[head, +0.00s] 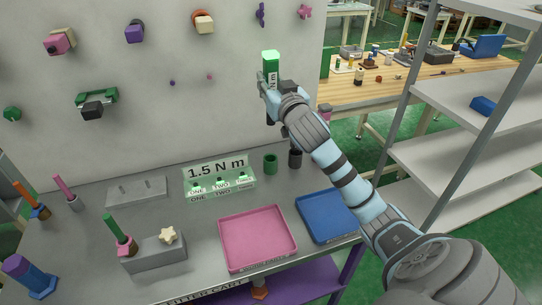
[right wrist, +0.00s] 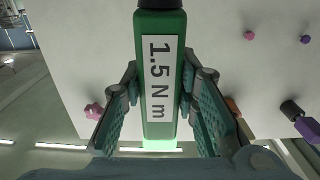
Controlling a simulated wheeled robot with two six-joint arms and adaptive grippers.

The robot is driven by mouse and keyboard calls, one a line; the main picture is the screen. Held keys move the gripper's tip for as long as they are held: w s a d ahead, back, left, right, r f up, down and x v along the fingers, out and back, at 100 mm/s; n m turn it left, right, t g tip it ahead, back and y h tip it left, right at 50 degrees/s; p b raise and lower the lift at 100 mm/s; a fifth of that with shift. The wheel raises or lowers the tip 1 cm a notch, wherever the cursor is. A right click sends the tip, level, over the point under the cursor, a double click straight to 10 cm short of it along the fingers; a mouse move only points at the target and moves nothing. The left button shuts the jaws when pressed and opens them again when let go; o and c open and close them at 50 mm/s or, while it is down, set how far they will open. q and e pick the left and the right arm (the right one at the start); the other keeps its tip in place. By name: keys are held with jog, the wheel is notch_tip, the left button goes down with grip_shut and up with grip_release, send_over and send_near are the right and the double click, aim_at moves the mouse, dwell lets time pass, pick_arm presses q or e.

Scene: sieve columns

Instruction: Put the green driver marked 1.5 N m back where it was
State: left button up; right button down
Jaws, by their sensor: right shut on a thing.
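The green driver (head: 271,60) has a white label; in the right wrist view the label on the driver (right wrist: 161,120) reads 1.5 N m, with a black end at the top. My right gripper (head: 271,88) is shut on it and holds it up in front of the grey wall panel, above the table. In the right wrist view the fingers (right wrist: 160,88) close on both its sides. A clear stand (head: 219,172) marked 1.5 N m, with positions labelled ONE and TWO and a third too small to read, is on the table. A green cup (head: 270,164) stands right of it. My left gripper is out of view.
A dark cup (head: 295,158) stands by the green cup. A pink tray (head: 258,237) and a blue tray (head: 326,215) lie at the front. Wall pegs hold coloured parts. Grey shelves (head: 455,155) stand at right.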

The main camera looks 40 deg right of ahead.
notch_tip(320, 180, down, 17)
jog(key=b, duration=0.5)
jog(key=shift+f, duration=0.2)
jog(key=shift+w, duration=0.1)
jog(key=c, duration=1.4)
grip_release()
jog(key=shift+o, duration=0.6)
jog(key=v, duration=1.2)
jog(key=shift+p, duration=0.4)
